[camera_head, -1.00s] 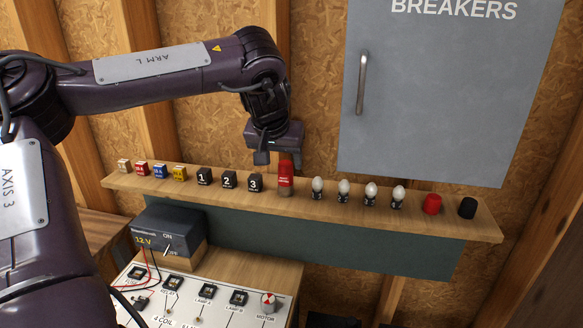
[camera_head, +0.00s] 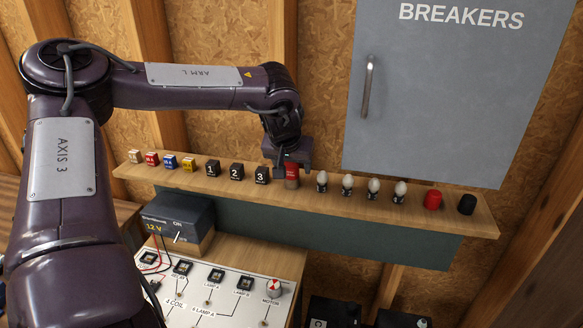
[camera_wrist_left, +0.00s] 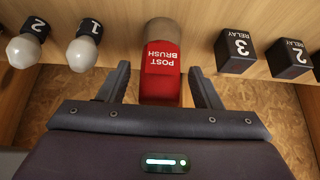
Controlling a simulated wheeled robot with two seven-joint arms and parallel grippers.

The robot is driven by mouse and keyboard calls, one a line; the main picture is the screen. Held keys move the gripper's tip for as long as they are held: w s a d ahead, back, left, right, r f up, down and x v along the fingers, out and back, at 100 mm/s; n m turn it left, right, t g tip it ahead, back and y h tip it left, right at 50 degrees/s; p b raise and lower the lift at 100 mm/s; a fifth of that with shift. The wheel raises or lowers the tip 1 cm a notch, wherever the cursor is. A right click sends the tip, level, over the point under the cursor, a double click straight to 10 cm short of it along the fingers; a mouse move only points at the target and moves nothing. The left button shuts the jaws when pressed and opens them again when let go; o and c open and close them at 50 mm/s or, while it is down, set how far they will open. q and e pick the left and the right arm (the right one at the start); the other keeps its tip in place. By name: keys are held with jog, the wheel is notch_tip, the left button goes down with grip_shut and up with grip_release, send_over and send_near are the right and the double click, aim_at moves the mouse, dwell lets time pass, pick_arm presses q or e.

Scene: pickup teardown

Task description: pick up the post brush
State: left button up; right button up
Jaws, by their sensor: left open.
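My left gripper (camera_head: 291,160) is at the brush from above and behind. In the left wrist view my left gripper (camera_wrist_left: 160,85) is open, with one finger on each side of the brush and a gap visible at both sides. My right gripper is not in view.
Relay 3 (camera_head: 262,175) stands close to the left of the brush and a white bulb (camera_head: 322,181) close to the right. Several small fuses, relays and bulbs line the shelf (camera_head: 330,205). A red cap (camera_head: 432,199) and black cap (camera_head: 467,204) stand at the right. The breaker cabinet (camera_head: 440,100) hangs behind.

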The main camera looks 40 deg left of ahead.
pick_arm(q)
jog(key=shift+w, duration=0.1)
jog(key=c, duration=1.1)
jog(key=shift+r, duration=0.1)
jog(key=shift+w+r+b, duration=0.1)
jog(key=shift+r+b, duration=0.3)
jog(key=shift+r, duration=0.2)
notch_tip(320, 180, up, 7)
jog(key=b, duration=0.2)
jog(key=shift+r+b, duration=0.15)
jog(key=shift+b, duration=0.2)
notch_tip(320, 180, up, 11)
jog(key=b, duration=0.1)
jog(key=shift+r, duration=0.1)
